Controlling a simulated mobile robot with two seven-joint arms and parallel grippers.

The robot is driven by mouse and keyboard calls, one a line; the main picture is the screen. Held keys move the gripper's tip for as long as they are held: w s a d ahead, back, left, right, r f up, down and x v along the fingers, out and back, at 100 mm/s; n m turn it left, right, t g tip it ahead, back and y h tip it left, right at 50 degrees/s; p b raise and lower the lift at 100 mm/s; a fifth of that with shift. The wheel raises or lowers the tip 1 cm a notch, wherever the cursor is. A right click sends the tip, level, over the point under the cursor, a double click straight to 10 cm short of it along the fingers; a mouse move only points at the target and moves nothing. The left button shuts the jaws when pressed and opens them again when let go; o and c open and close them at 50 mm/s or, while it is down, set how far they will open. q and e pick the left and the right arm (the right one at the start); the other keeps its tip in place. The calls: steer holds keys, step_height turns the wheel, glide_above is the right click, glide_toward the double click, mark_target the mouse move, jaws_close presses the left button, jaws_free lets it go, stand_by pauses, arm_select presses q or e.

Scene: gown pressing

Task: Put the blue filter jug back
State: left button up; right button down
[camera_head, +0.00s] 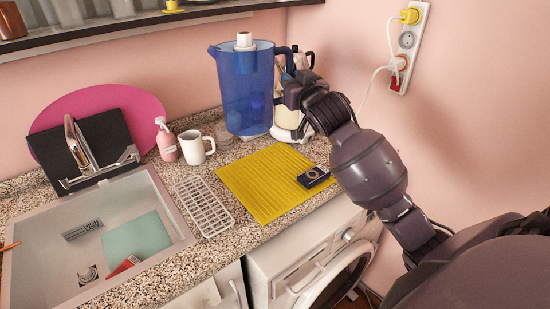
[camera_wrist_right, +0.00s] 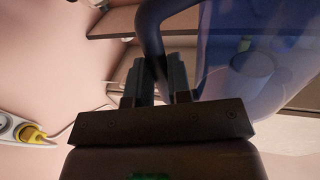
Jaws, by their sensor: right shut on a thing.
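The blue filter jug (camera_head: 245,88) is upright at the back of the counter, with a white filter top showing at its upper rim. Its handle points right, toward my right gripper (camera_head: 292,78). In the right wrist view the jug (camera_wrist_right: 270,75) fills the right side, and my right gripper (camera_wrist_right: 158,85) is shut on its dark blue handle. The jug's base is near the countertop; I cannot tell whether it touches. My left gripper is not in view.
A cream kettle (camera_head: 285,118) stands close behind the handle. A white mug (camera_head: 195,147), pink soap bottle (camera_head: 166,143) and yellow mat (camera_head: 262,190) with a small dark box (camera_head: 313,177) are nearby. The sink (camera_head: 60,250) is at left. A shelf (camera_head: 120,22) hangs above.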

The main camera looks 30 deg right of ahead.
step_height(320, 180, down, 18)
steer(key=b, duration=0.2)
stand_by(0.4)
steer(key=shift+f, duration=0.1)
steer(key=c, duration=1.1)
jaws_free()
steer(key=shift+f, duration=0.1)
steer(key=shift+o, duration=0.2)
steer(key=s+a, duration=0.2)
steer(key=s, duration=1)
steer(key=shift+f, duration=0.15)
